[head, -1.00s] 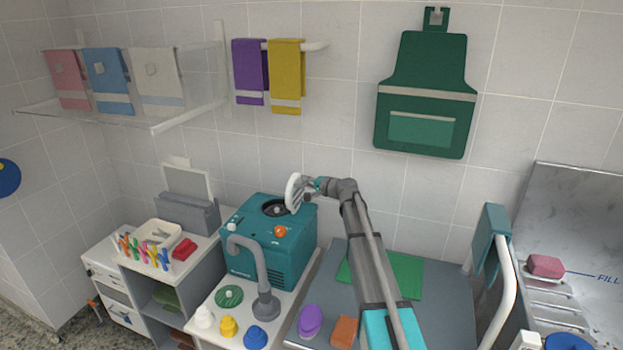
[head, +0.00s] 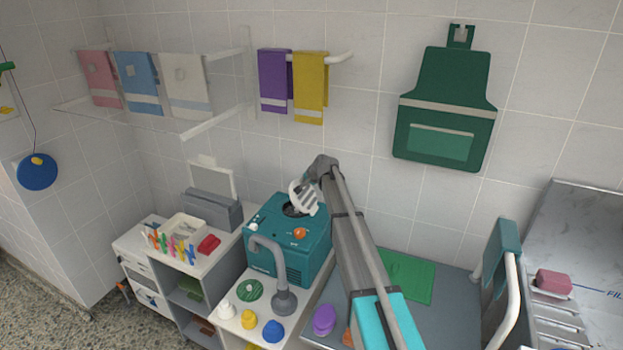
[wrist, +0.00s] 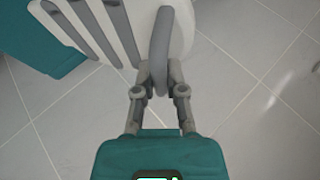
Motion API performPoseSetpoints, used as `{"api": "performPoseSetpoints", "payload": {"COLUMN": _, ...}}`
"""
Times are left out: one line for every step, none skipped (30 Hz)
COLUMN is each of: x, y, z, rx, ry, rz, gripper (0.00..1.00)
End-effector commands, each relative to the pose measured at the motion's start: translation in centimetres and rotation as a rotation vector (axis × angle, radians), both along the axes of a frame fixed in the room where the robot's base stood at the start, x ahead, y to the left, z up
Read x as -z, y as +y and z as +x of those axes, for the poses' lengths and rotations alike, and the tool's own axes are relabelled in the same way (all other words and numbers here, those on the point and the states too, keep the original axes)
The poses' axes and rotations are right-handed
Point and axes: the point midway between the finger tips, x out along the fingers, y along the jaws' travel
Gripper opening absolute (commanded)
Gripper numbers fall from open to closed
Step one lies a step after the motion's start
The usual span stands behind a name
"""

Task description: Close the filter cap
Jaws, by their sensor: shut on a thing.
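The filter cap (head: 304,197) is a white disc with grey slats. In the head view it stands tilted up over the right rear of the dark round opening (head: 291,210) on top of the teal machine (head: 299,262), and does not lie flat on it. In the wrist view the cap (wrist: 128,22) fills the top, with a grey curved handle (wrist: 161,45) across its right side. My gripper (wrist: 158,76) is shut on that handle.
An orange knob (head: 300,233) sits on the machine's top, in front of the opening. A grey bent pipe (head: 275,265) rises before the machine. Purple (head: 275,80) and yellow towels (head: 311,86) hang above. A green mat (head: 408,278) lies right of my arm.

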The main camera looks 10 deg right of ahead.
Motion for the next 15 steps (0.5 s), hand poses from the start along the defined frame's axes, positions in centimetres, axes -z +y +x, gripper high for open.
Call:
{"api": "performPoseSetpoints", "payload": {"x": 0.0, "y": 0.6, "z": 0.4, "rx": -0.004, "ry": 0.02, "rz": -0.03, "gripper": 0.0}}
{"api": "performPoseSetpoints", "payload": {"x": 0.1, "y": 0.8, "z": 0.6, "rx": -0.004, "ry": 0.03, "rz": -0.049, "gripper": 0.0}}
{"api": "performPoseSetpoints", "payload": {"x": 0.2, "y": 1.1, "z": 0.8, "rx": -0.003, "ry": 0.046, "rz": -0.074, "gripper": 0.0}}
{"api": "performPoseSetpoints", "payload": {"x": 0.4, "y": 1.4, "z": 0.9, "rx": -0.004, "ry": 0.057, "rz": -0.093, "gripper": 0.0}}
{"api": "performPoseSetpoints", "payload": {"x": 0.5, "y": 1.7, "z": 1.0, "rx": -0.004, "ry": 0.068, "rz": -0.113, "gripper": 0.0}}
{"api": "performPoseSetpoints", "payload": {"x": 0.8, "y": 2.0, "z": 1.2, "rx": -0.003, "ry": 0.083, "rz": -0.139, "gripper": 0.0}}
{"api": "performPoseSetpoints", "payload": {"x": 0.9, "y": 2.2, "z": 1.4, "rx": -0.004, "ry": 0.095, "rz": -0.158, "gripper": 0.0}}
{"api": "performPoseSetpoints", "payload": {"x": 1.1, "y": 2.4, "z": 1.5, "rx": -0.003, "ry": 0.106, "rz": -0.178, "gripper": 0.0}}
{"api": "performPoseSetpoints", "payload": {"x": 1.4, "y": 2.8, "z": 1.7, "rx": -0.003, "ry": 0.124, "rz": -0.205, "gripper": 0.0}}
{"api": "performPoseSetpoints", "payload": {"x": 1.6, "y": 3.0, "z": 1.9, "rx": -0.003, "ry": 0.134, "rz": -0.226, "gripper": 0.0}}
{"api": "performPoseSetpoints", "payload": {"x": 1.8, "y": 3.2, "z": 2.0, "rx": -0.003, "ry": 0.147, "rz": -0.248, "gripper": 0.0}}
{"api": "performPoseSetpoints", "payload": {"x": 2.1, "y": 3.5, "z": 2.2, "rx": -0.002, "ry": 0.164, "rz": -0.276, "gripper": 0.0}}
{"api": "performPoseSetpoints", "payload": {"x": 2.3, "y": 3.8, "z": 2.4, "rx": -0.003, "ry": 0.177, "rz": -0.299, "gripper": 0.0}}
{"api": "performPoseSetpoints", "payload": {"x": 2.6, "y": 4.0, "z": 2.5, "rx": -0.003, "ry": 0.189, "rz": -0.32, "gripper": 0.0}}
{"api": "performPoseSetpoints", "payload": {"x": 2.9, "y": 4.4, "z": 2.7, "rx": -0.003, "ry": 0.208, "rz": -0.35, "gripper": 0.0}}
